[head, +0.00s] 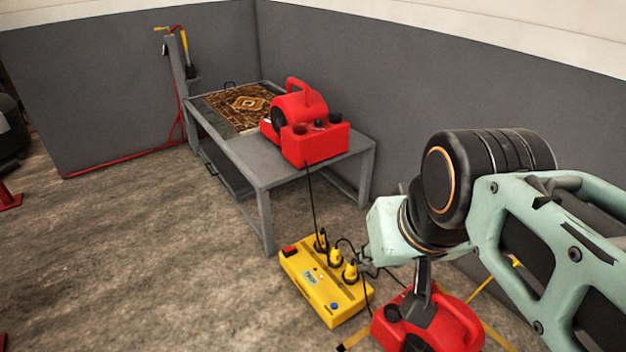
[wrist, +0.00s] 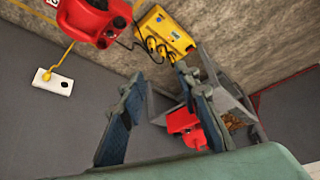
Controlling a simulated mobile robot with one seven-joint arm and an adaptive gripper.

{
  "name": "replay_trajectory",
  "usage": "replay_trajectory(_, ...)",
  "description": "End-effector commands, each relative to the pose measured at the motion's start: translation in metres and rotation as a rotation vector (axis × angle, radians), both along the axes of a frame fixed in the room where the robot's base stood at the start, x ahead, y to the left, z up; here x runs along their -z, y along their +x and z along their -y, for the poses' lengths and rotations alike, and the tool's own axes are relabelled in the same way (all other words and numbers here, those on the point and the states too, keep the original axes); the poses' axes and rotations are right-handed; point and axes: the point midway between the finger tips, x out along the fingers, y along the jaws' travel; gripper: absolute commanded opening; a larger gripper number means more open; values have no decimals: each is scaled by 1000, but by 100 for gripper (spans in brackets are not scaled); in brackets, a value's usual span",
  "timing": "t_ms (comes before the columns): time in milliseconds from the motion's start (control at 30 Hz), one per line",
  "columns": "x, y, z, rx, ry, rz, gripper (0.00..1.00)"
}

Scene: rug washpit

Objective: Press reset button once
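A yellow power box (head: 325,282) lies on the floor with several yellow plugs in it. It has a red switch (head: 290,251) at its far left corner and a round blue button (head: 334,306) near its front end. No readable label shows which one is the reset button. The yellow box also shows in the wrist view (wrist: 178,38), beyond the fingertips. My gripper (wrist: 159,80) is open and empty, its two dark fingers apart and touching nothing that I can see. In the head view my gripper is beside the box's right side, partly hidden by my arm.
A red blower (head: 315,140) stands on a grey table (head: 262,172) with a patterned rug (head: 243,103). Another red machine (head: 440,325) is on the floor right of the box. Black cables cross there. A white wall socket (wrist: 53,80) shows. Floor left of the box is clear.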

Motion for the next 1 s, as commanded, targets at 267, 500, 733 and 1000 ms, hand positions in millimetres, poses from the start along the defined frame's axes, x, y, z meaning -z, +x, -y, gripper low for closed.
replay_trajectory(267, 0, 0, 0, 0, 0, 0, 0)
replay_trajectory(500, 0, 0, 0, 0, 0, 0, 0)
replay_trajectory(733, 0, 0, 0, 0, 0, 0, 0)
replay_trajectory(1000, 0, 0, 0, 0, 0, 0, 0)
